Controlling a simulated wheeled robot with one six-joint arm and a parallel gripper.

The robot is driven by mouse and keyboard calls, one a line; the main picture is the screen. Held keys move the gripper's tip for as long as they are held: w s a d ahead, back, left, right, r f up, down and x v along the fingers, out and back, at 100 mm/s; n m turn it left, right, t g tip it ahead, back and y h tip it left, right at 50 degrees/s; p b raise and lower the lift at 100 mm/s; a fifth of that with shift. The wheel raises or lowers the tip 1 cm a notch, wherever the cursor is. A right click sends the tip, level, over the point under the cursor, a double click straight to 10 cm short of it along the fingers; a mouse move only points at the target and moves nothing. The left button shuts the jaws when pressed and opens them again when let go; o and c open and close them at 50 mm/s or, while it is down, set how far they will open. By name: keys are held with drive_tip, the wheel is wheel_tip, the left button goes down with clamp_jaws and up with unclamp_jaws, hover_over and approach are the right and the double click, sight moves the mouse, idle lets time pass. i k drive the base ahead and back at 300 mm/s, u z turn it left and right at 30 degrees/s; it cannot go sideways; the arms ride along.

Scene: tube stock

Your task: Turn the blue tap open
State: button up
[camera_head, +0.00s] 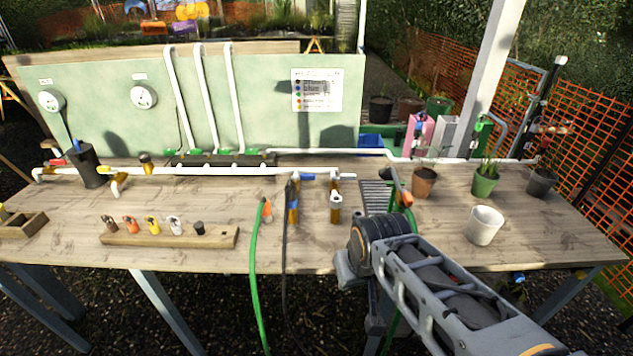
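A small blue handle (308,176) sits on the white pipe run near the middle of the table. Another blue piece (420,126) shows at the top of the pink post (420,142) at the back right. A further blue piece (518,278) shows below the table's right front edge. I cannot tell for sure which is the tap, or its turn. My arm reaches in from the lower right. Its end, my gripper (350,268), is near the table's front edge, right of the hoses and apart from the blue handle. Its fingers are not clear.
A wooden rack (170,238) with several coloured fittings stands front left. A green hose (256,270) and a dark hose hang over the front edge. A white pot (485,226) and planted pots stand right. A green backboard (110,110) carries gauges, pipes and a colour-marked sign.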

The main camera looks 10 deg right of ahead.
sight(303, 177)
drive_tip(key=z, duration=0.9)
drive_tip(key=k, duration=0.1)
drive_tip(key=u, duration=1.85)
drive_tip(key=i, duration=0.6)
drive_tip(key=z, duration=0.1)
